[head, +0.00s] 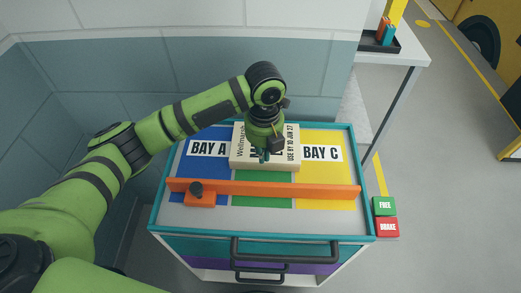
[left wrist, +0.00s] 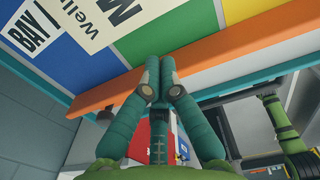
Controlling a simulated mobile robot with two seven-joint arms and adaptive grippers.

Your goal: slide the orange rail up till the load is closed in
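The orange rail (head: 300,190) lies across the blue, green and yellow bays of the cart top, towards the front. Its left end carries an orange block (head: 200,200) with a black knob (head: 196,188). The load, a cream box (head: 240,160) with printed text, lies behind the rail over the green bay, with a small gap between them. My left gripper (head: 264,156) hangs over the box, pointing down, and hides part of it. In the left wrist view its fingers (left wrist: 159,82) are together with nothing seen between them; the rail (left wrist: 230,48) shows behind them. My right gripper is out of view.
The cart top has a teal rim (head: 270,236) and dark handles (head: 285,250) at the front. Green FREE (head: 384,205) and red BRAKE (head: 387,227) pads are at its right. A tiled wall stands behind. A bench (head: 405,55) with a tray is at the back right.

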